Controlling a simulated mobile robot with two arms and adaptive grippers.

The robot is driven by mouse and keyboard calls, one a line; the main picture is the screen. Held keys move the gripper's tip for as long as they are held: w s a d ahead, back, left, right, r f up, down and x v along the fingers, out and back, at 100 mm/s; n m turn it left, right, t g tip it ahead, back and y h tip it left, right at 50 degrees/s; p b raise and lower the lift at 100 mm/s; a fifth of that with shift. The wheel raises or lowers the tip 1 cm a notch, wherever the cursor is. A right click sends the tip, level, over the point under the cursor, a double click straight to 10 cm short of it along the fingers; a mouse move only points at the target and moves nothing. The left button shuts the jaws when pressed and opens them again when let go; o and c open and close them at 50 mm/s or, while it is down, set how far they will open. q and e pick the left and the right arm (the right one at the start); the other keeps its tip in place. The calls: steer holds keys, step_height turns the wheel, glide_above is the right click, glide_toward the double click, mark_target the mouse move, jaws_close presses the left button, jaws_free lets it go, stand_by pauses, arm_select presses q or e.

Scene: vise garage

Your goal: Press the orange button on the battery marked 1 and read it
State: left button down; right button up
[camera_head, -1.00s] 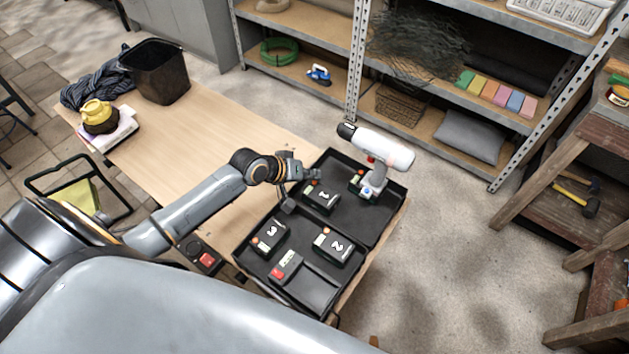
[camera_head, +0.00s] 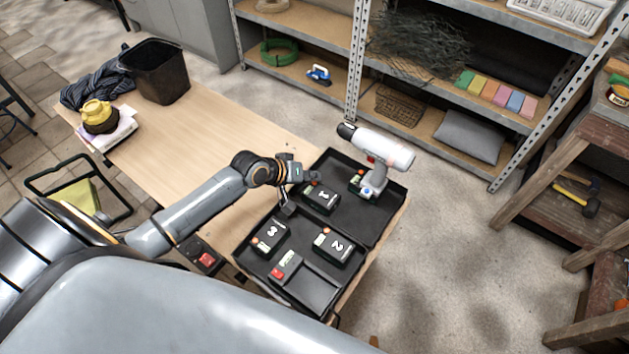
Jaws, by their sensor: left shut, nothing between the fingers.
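The battery marked 1 (camera_head: 323,199) is a dark block with a white digit and a green edge. It lies in the open black case, near the case's left edge. Its orange button (camera_head: 309,185) shows only as a small reddish spot at its upper left end, partly hidden by my gripper. My left gripper (camera_head: 305,177) is shut and empty, over the case edge with its tip close to that end of the battery. I cannot tell whether it touches the button. No reading can be made out. My right gripper is not in view.
The case (camera_head: 366,224) also holds the battery marked 2 (camera_head: 334,246), the battery marked 3 (camera_head: 269,236), a red-and-green device (camera_head: 286,267) and a white drill (camera_head: 376,160) on a battery. A black bin (camera_head: 158,75) stands on the wooden table (camera_head: 215,125), whose middle is clear.

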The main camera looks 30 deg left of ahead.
mark_target(311, 185)
arm_select(q)
steer(key=shift+f, duration=0.45)
stand_by(0.5)
stand_by(0.3)
steer(key=shift+r+p, duration=0.9)
step_height(311, 185, up, 5)
steer(key=p, duration=0.5)
steer(key=shift+s, duration=0.1)
stand_by(0.6)
